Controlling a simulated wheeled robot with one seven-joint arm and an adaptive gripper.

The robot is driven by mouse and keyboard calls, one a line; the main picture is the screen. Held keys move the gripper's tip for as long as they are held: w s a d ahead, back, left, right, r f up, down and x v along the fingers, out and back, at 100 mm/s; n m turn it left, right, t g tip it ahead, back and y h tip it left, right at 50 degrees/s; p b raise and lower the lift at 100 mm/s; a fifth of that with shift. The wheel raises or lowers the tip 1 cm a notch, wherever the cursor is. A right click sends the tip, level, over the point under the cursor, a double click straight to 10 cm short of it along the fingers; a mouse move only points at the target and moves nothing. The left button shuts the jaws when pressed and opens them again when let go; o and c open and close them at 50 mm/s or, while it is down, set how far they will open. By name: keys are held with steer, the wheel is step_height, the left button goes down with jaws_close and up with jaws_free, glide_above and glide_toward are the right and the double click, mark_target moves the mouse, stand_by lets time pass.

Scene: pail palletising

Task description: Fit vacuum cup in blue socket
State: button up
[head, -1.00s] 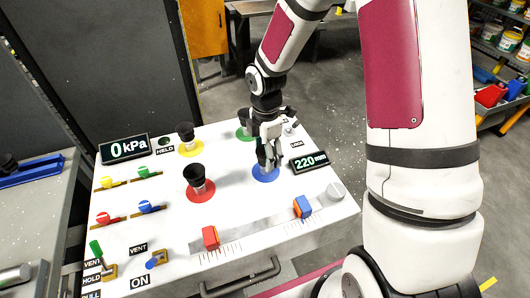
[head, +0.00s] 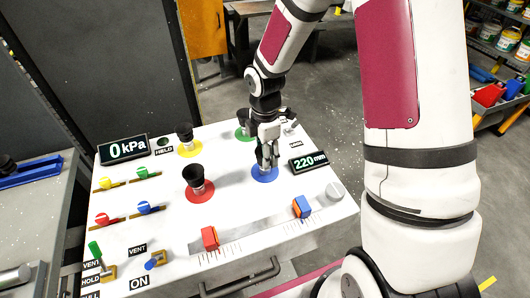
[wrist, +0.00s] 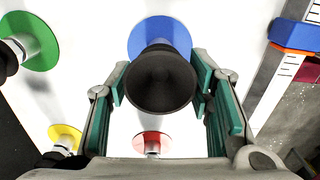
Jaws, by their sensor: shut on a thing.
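My gripper (head: 267,156) is over the blue socket (head: 265,174) on the white panel. In the wrist view its green-padded fingers stand on both sides of a black vacuum cup (wrist: 160,80) and are shut on it. The cup overlaps the lower part of the blue disc (wrist: 160,36) in that view. In the head view the gripper largely hides the cup, and a pale stem shows just above the blue disc. I cannot tell whether the cup is fully seated.
Black cups stand on the red disc (head: 204,196), the yellow disc (head: 193,151) and the green disc (head: 243,135). The display (head: 309,162) reads 220 mm; another (head: 123,150) reads 0 kPa. Red (head: 210,238) and blue (head: 302,207) sliders sit on a front scale.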

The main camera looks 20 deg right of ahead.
steer(key=m, duration=0.6)
steer(key=shift+f, duration=0.1)
steer(key=o, duration=1.4)
steer(key=shift+c, duration=0.2)
step_height(320, 180, up, 12)
steer(key=s+r+m+t, duration=0.5)
steer(key=s+r+m, duration=0.7)
steer(key=s+r, duration=0.5)
steer(key=s, duration=0.4)
steer(key=shift+r+m, duration=0.15)
steer(key=shift+m, duration=0.25)
